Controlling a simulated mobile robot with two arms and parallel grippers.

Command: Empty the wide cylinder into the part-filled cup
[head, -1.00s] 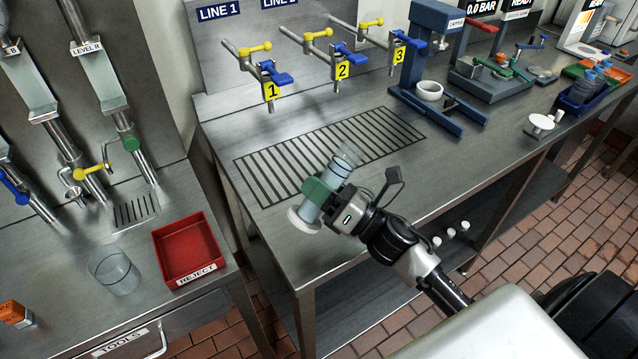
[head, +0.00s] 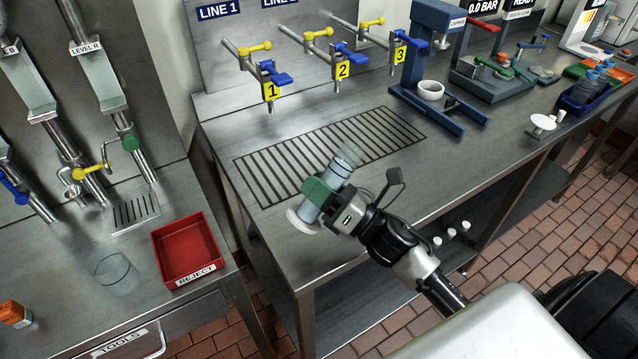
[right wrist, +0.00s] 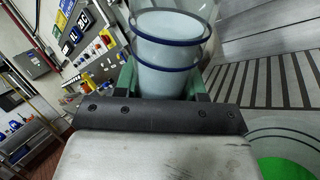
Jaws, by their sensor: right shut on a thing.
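My right gripper (head: 328,197) is shut around a clear cylinder (head: 347,158) with a wide white foot. The cylinder is tilted, its open end up and to the right, its foot down and to the left. In the right wrist view the cylinder (right wrist: 168,55) stands between green finger pads, with blue rings and pale blue contents visible. It is held above the front left part of the steel bench. A clear cup (head: 115,273) stands on the left bench, well apart from the gripper; its fill level is hard to tell. My left gripper is not in view.
A red reject tray (head: 188,248) sits right of the cup. A floor gap separates the left bench from the main bench. A drain grate (head: 325,155) lies behind the gripper, below numbered valves (head: 271,90). A blue press (head: 437,60) stands further right.

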